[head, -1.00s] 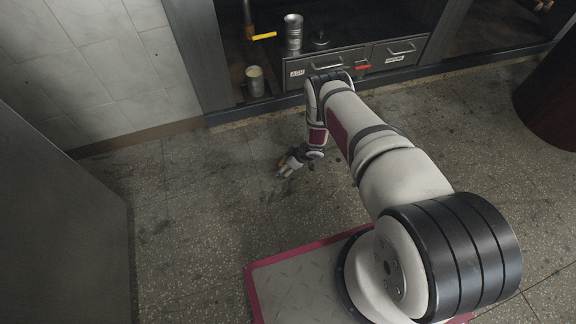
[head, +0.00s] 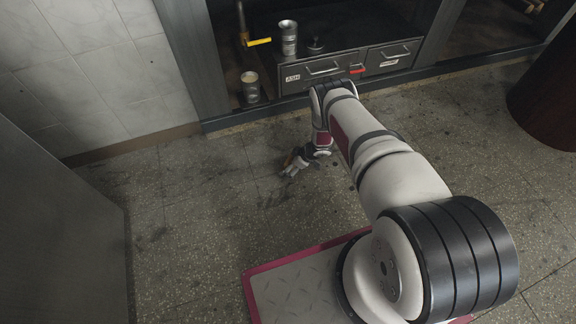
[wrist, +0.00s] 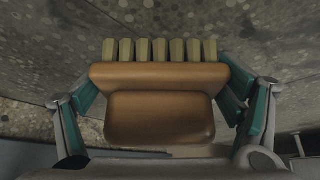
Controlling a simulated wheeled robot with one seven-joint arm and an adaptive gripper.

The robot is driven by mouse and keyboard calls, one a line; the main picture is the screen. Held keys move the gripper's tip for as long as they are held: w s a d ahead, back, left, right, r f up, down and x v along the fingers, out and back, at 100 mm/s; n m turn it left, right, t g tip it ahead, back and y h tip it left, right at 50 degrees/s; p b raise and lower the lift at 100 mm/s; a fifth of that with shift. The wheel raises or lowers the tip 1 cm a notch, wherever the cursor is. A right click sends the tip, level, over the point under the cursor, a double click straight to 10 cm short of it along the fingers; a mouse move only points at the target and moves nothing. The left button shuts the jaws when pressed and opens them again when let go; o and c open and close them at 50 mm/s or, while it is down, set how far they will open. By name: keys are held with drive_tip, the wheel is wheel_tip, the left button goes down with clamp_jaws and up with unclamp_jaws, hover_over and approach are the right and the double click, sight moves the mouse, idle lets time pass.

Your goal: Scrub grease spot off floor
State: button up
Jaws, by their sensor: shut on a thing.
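My gripper (wrist: 160,112) is shut on a scrub brush (wrist: 160,117) with a brown wooden body and a row of pale bristle tufts. The bristles point away from the wrist, over the speckled floor. In the head view my gripper (head: 292,166) is low, close to the floor in front of the grill; the brush is small and mostly hidden there. Whether the bristles touch the floor I cannot tell. Dark greasy smudges (head: 270,197) mark the floor just left of and below my gripper. Which mark is the grease spot is not clear.
The grill unit has drawers (head: 325,70), one labelled ASH, behind my arm. A metal canister (head: 288,40) and a can (head: 251,88) stand in it. A grey cabinet (head: 60,220) is at left, a dark brown round object (head: 545,100) at right. Floor between is open.

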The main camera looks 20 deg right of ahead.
drive_tip(key=shift+s+d+f, duration=0.1)
drive_tip(key=shift+d, duration=1.3)
drive_tip(key=shift+s+d+f, duration=0.1)
drive_tip(key=shift+d, duration=1.3)
drive_tip(key=shift+w+d+r, duration=0.1)
drive_tip(key=shift+d+r, duration=0.05)
drive_tip(key=shift+d, duration=1.1)
drive_tip(key=shift+w+d+r, duration=0.1)
drive_tip(key=shift+d+r, duration=0.05)
drive_tip(key=shift+d, duration=1.1)
drive_tip(key=shift+r, duration=0.1)
drive_tip(key=shift+r+p, duration=2.15)
drive_tip(key=shift+r, duration=0.75)
drive_tip(key=shift+r+p, duration=0.95)
drive_tip(key=shift+r, duration=0.6)
